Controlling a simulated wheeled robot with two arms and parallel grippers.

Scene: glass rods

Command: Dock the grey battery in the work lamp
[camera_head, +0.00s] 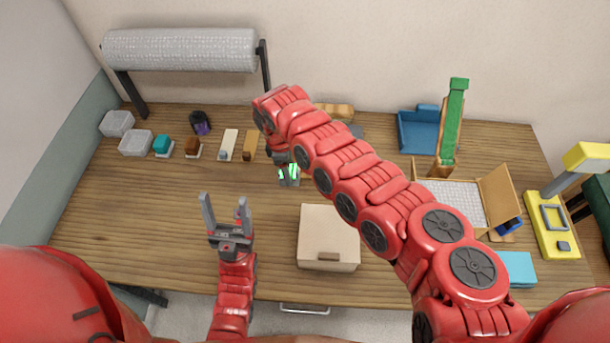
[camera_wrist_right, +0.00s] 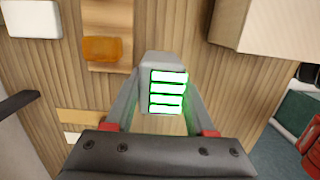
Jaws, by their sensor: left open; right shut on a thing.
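The grey battery (camera_head: 289,180) has bright green bars on one face. My right gripper (camera_head: 284,160) is shut on it and holds it over the middle of the table. The battery also fills the space between the fingers in the right wrist view (camera_wrist_right: 158,64). The yellow work lamp (camera_head: 545,239) is at the far right of the table, with a grey rectangular frame on its base and a tilted yellow head (camera_head: 588,157). My left gripper (camera_head: 226,207) is open and empty at the front left, well apart from the battery.
A beige box (camera_head: 328,226) stands at front centre. Several small blocks and grey bins (camera_head: 136,142) line the back left. A green ramp (camera_head: 452,120), a blue tray (camera_head: 417,132), an open carton (camera_head: 497,192) and a cyan block (camera_head: 517,267) lie on the right. My right arm crosses the centre.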

